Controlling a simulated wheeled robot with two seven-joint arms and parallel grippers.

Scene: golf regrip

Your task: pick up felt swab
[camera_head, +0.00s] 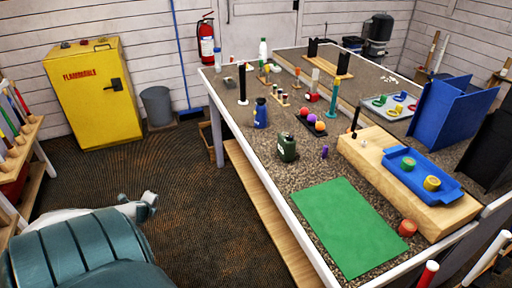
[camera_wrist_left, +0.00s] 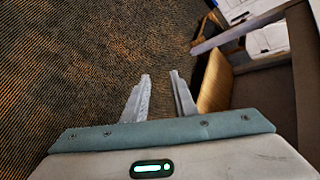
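I cannot single out the felt swab with certainty among the small items on the workbench (camera_head: 285,195). A small purple cylinder (camera_head: 325,152) stands on the bench beside a dark green canister (camera_head: 287,147). My left gripper (camera_head: 151,201) is low over the floor, left of the bench and well away from it. In the left wrist view its two fingers (camera_wrist_left: 160,75) are apart with nothing between them, above the carpet. My right gripper does not show.
A green mat (camera_head: 345,225) lies on the near bench. A blue tray (camera_head: 405,187) with rolls of tape sits on a wooden block (camera_head: 368,165) at right. A blue bottle (camera_head: 261,113) and small racks stand farther back. A yellow cabinet (camera_head: 95,95) stands by the wall.

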